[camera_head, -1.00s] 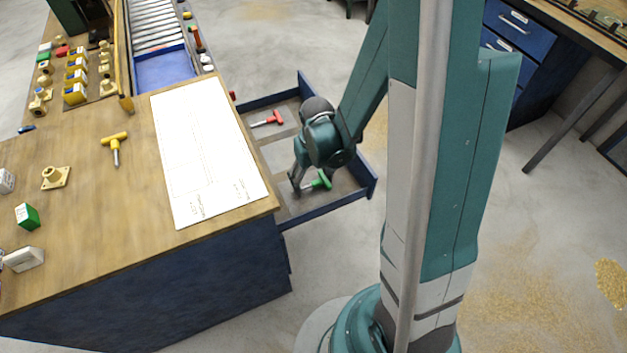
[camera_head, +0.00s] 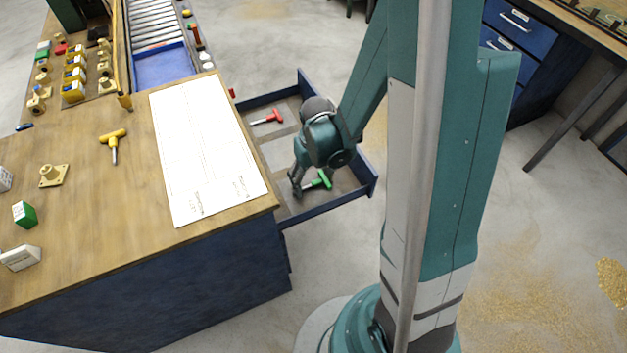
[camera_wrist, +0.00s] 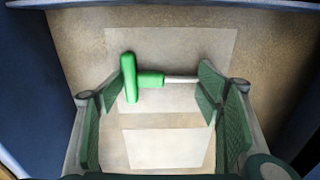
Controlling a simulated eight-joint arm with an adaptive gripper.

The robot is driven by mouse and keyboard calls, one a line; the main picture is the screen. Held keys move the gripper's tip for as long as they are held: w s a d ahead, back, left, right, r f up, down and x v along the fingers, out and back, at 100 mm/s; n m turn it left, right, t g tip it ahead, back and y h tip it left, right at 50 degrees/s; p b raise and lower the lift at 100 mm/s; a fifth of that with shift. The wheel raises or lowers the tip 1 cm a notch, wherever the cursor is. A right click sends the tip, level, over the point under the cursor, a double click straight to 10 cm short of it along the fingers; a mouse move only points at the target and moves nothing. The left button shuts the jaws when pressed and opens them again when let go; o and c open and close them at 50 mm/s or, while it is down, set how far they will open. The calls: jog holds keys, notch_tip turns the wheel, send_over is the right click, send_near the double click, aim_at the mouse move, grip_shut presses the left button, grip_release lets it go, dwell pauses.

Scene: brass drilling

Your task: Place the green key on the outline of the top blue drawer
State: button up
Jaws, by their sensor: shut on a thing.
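The green key (camera_head: 321,181) lies low in the open top blue drawer (camera_head: 330,208); it has a T-shaped green handle and a grey shaft. In the wrist view the green key (camera_wrist: 130,78) lies crosswise between the fingers of my gripper (camera_wrist: 158,85), handle at the left finger and shaft tip at the right. My gripper is shut on it end to end. Pale outline patches show on the drawer floor: one (camera_wrist: 205,45) beneath the key and one (camera_wrist: 165,150) nearer the wrist camera. I cannot tell whether the key touches the floor.
A red key (camera_head: 268,117) lies in the back part of the drawer. The drawer walls stand close around my gripper. On the workbench (camera_head: 100,220) are a white sheet (camera_head: 205,150), a yellow key (camera_head: 114,145) and small boxes.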

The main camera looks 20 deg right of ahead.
jog(key=o, duration=1)
jog(key=shift+r, duration=0.15)
jog(key=shift+d+r, duration=0.15)
jog(key=shift+r, duration=5.65)
jog(key=shift+r, duration=0.2)
notch_tip(320, 180, up, 18)
jog(key=t+p, duration=0.1)
jog(key=t, duration=0.5)
send_over(314, 183)
jog(key=s+a, duration=0.4)
jog(key=s, duration=0.3)
jog(key=shift+s+a+r+t, duration=0.1)
jog(key=shift+s+r+t, duration=0.2)
jog(key=shift+s+r, duration=0.3)
jog(key=shift+s+a+r+t, duration=0.1)
jog(key=shift+s+r+t, duration=0.25)
jog(key=shift+r, duration=0.4)
